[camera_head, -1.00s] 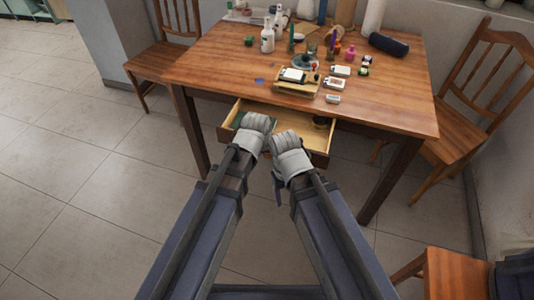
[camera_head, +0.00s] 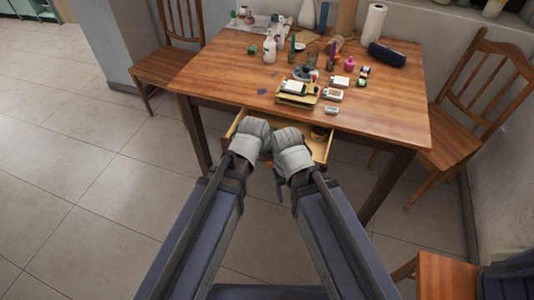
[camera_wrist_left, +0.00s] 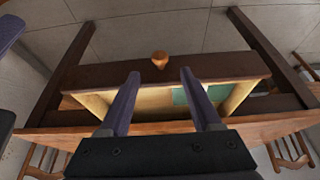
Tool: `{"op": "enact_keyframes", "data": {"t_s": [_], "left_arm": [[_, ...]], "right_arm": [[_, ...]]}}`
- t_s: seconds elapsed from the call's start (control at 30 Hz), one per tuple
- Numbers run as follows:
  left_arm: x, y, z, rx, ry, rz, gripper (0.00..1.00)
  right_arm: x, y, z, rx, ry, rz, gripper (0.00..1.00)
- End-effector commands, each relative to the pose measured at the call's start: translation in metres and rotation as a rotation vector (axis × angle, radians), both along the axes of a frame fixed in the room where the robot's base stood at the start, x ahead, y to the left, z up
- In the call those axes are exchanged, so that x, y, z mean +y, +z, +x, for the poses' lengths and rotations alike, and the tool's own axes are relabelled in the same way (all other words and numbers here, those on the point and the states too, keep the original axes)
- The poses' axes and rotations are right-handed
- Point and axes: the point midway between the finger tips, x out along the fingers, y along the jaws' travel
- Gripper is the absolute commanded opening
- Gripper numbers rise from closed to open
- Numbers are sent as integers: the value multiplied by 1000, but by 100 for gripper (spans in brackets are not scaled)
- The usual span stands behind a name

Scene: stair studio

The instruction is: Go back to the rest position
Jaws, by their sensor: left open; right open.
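My left gripper (camera_head: 250,138) is in front of the table, over the open drawer (camera_head: 322,150) as seen in the head view. In the left wrist view the left gripper (camera_wrist_left: 160,73) has its two fingers apart with nothing between them. Beyond them in that view lie the drawer's dark front with a round wooden knob (camera_wrist_left: 160,60) and its pale inside with a green flat thing (camera_wrist_left: 190,95). My right gripper (camera_head: 290,152) is close beside the left one, a little lower. Its fingers are mostly hidden by its wrist, and no held thing shows.
The wooden table (camera_head: 220,75) holds bottles, small boxes, a dark case (camera_head: 387,54) and a paper roll (camera_head: 374,22). Chairs stand left (camera_head: 165,65) and right (camera_head: 455,135) of it. Another wooden seat (camera_head: 445,278) is at the lower right. The floor (camera_head: 80,190) at left is clear.

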Motion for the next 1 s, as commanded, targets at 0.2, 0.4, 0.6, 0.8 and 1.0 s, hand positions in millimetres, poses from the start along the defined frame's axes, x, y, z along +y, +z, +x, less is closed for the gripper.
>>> {"op": "enact_keyframes", "data": {"t_s": [0.2,0.4,0.6,0.8,1.0], "left_arm": [[1,3,-1,0,0,0,65],[0,3,-1,0,0,0,65],[2,8,-5,11,-1,6,65],[17,50,-49,154,-6,88,65],[36,86,-98,318,-3,184,65]], "right_arm": [[0,3,0,0,0,0,66],[0,3,0,0,0,0,66],[0,9,0,0,0,0,66],[0,61,0,0,0,0,66],[0,102,0,0,-1,0,66]]}}
